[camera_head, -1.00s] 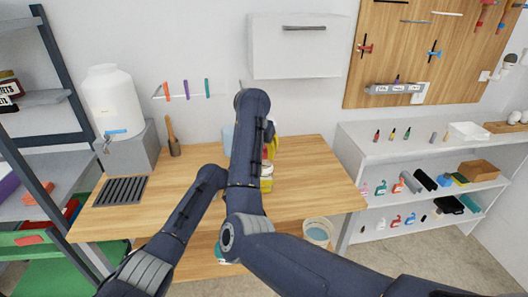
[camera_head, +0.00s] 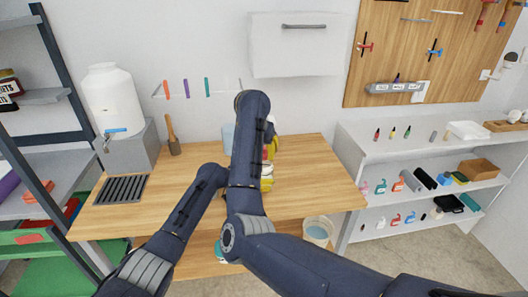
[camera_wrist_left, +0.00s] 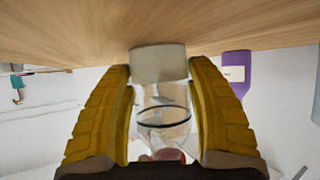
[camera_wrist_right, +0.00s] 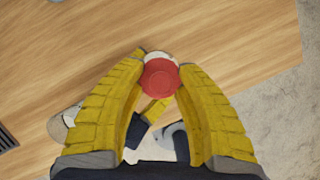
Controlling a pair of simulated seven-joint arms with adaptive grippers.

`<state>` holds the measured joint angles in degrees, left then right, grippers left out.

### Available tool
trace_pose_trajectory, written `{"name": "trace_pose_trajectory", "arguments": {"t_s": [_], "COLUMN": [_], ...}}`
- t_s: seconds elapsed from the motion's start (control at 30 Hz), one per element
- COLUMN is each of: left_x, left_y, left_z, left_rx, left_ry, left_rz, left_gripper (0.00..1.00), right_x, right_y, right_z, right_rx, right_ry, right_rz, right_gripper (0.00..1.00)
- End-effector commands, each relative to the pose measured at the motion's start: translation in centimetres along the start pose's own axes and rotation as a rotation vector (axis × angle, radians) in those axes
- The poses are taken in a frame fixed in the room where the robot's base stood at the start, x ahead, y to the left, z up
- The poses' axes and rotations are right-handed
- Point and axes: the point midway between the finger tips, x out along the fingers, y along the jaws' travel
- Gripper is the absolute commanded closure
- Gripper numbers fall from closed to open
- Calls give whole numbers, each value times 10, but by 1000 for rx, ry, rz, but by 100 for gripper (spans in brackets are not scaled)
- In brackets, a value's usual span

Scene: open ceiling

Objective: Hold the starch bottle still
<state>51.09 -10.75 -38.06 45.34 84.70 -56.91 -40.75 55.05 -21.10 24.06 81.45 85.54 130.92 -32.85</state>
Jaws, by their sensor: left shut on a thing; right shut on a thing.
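The starch bottle seems to be the clear bottle (camera_wrist_left: 165,118) with a dark ring and a pale block-like end (camera_wrist_left: 158,63) near the table in the left wrist view. My left gripper (camera_wrist_left: 161,68) is shut around its body. The right wrist view looks down on a round red cap (camera_wrist_right: 160,78) with a white rim, and my right gripper (camera_wrist_right: 163,62) is shut on it. Part of my left gripper shows beneath the cap there. In the head view my dark right arm hides much of the bottle. No label is readable on it.
The wooden table (camera_head: 120,215) is mostly clear on the left and right. A dark grate (camera_head: 122,189), a brush in a holder (camera_head: 173,142) and a white tank (camera_head: 110,102) stand at left. A purple bottle (camera_wrist_left: 235,72) is beside my left gripper. A bucket (camera_head: 317,232) stands below right.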

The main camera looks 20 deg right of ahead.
Motion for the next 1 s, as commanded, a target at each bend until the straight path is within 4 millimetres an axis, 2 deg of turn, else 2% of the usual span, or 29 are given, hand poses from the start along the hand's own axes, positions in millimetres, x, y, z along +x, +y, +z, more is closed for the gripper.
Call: {"name": "trace_pose_trajectory", "arguments": {"t_s": [0.8, 0.83, 1.0], "left_x": [0, 0, 0], "left_y": [0, 0, 0], "left_z": [0, 0, 0], "left_rx": [0, 0, 0], "left_ry": [0, 0, 0], "left_rz": [0, 0, 0], "left_gripper": [58, 58, 58], "right_x": [6, 6, 6], "right_y": [0, 0, 0], "right_z": [-2, -2, -2], "right_rx": [1, 1, 1], "right_ry": [0, 0, 0], "right_rz": [0, 0, 0], "right_gripper": [77, 64, 44]}}
